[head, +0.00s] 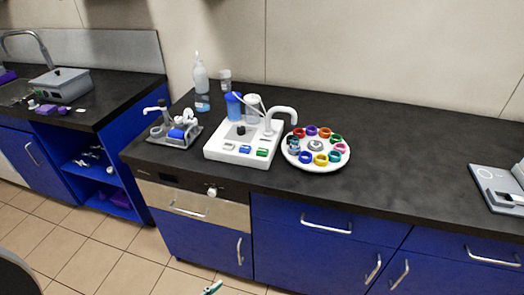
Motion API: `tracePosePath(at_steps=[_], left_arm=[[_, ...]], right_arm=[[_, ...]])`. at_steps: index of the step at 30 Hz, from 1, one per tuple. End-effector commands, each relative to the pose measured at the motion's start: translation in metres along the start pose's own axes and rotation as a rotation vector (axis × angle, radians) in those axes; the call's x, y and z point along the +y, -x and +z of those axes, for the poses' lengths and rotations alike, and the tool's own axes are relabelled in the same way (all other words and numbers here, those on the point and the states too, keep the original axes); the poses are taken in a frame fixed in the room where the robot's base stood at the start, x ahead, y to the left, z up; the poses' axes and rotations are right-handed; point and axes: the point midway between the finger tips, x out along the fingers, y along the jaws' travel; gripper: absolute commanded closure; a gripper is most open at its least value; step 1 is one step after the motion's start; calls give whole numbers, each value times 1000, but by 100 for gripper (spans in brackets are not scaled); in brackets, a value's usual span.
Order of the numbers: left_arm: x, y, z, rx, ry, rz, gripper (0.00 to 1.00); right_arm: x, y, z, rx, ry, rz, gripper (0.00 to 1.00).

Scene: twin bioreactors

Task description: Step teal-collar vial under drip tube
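A round white carousel (289,158) stands on the dark counter and holds a ring of vials with coloured collars. I make out red, purple, orange, green, pink, yellow and blue collars. A greyish-teal vial (293,146) sits at its left side; its collar colour is hard to be sure of at this size. A white curved drip tube (281,109) rises from the white bioreactor base (222,156) and its outlet hangs over the carousel's left rear edge. I cannot tell exactly which vial is below the outlet.
The bioreactor base carries a blue vessel (233,106), a clear vessel and front buttons. A smaller grey unit (174,135) stands to its left, with bottles (201,78) behind. A grey device (500,188) lies far right. The counter (410,150) between is clear.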

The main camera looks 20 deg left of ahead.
Motion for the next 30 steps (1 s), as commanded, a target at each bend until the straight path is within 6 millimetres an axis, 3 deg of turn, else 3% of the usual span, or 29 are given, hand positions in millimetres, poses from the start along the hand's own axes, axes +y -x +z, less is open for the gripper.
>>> tracePosePath(at_steps=[1, 4, 30], left_arm=[[0, 0, 0, 0, 0, 0, 76], [0, 0, 0, 0, 0, 0, 100], [0, 0, 0, -1, 0, 0, 100]], right_arm=[[0, 0, 0, 0, 0, 0, 60], [0, 0, 0, 0, 0, 0, 60], [0, 0, 0, 0, 0, 0, 60]])
